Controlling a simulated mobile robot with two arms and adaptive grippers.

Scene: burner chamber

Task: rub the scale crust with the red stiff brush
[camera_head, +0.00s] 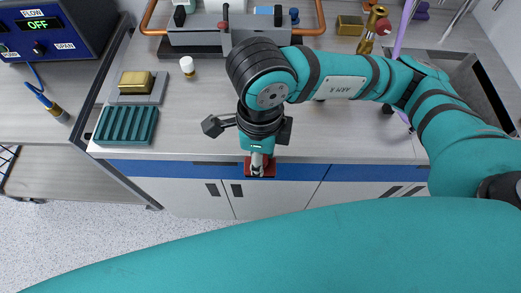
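My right arm comes in from the right and its gripper (257,168) points down near the front edge of the bench. Its fingers are closed on a small red block-like thing, which looks like the red stiff brush (268,170). The brush shows in front of the blue drawer band, and its bristles cannot be seen. I cannot make out the scale crust; the arm hides part of the bench and of the grey apparatus (195,38) behind. My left gripper is not in view.
A teal grooved rack (127,125) and a yellow block (136,82) on a grey holder stand at the left of the bench. A small white-and-yellow jar (187,66) stands near the apparatus. A brass fitting (374,28) and sink (465,85) are at right.

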